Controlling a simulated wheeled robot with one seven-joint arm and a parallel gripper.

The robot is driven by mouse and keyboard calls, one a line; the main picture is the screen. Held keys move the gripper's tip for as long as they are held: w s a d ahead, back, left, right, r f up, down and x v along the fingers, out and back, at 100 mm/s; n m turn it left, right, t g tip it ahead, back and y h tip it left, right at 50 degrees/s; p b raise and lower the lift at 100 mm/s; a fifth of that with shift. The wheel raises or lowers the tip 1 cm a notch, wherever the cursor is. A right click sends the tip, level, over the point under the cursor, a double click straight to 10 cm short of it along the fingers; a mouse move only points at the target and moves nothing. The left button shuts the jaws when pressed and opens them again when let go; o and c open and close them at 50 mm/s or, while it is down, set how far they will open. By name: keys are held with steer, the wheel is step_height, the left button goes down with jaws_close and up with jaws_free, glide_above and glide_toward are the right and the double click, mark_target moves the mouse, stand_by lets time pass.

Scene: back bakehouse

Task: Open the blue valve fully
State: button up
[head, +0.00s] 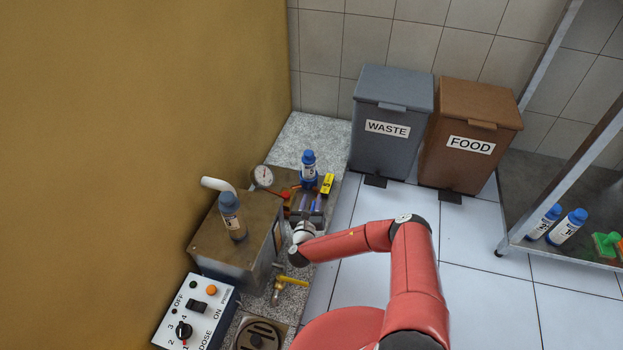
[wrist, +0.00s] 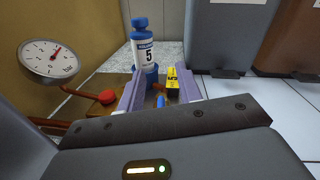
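A small blue part (wrist: 160,101), which seems to be the blue valve's handle, shows between my fingers in the wrist view. The fingers and my gripper's body hide most of it, so I cannot tell how far it is turned. My gripper (wrist: 159,92) has its two lavender fingers apart, one on each side of the blue part, with a gap visible. In the head view my gripper (head: 311,203) is low over the pipework beyond the brown box, and the valve is hard to make out there.
A blue-capped bottle marked 5 (wrist: 143,50) and a yellow tag (wrist: 172,80) stand just beyond my fingers. A red knob (wrist: 107,97) and a pressure gauge (wrist: 50,60) are on the left. A yellow-handled tap (head: 292,281) is nearer.

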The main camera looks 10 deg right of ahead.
step_height(320, 180, up, 12)
steer(key=p, duration=0.2)
steer(key=shift+r, duration=0.25)
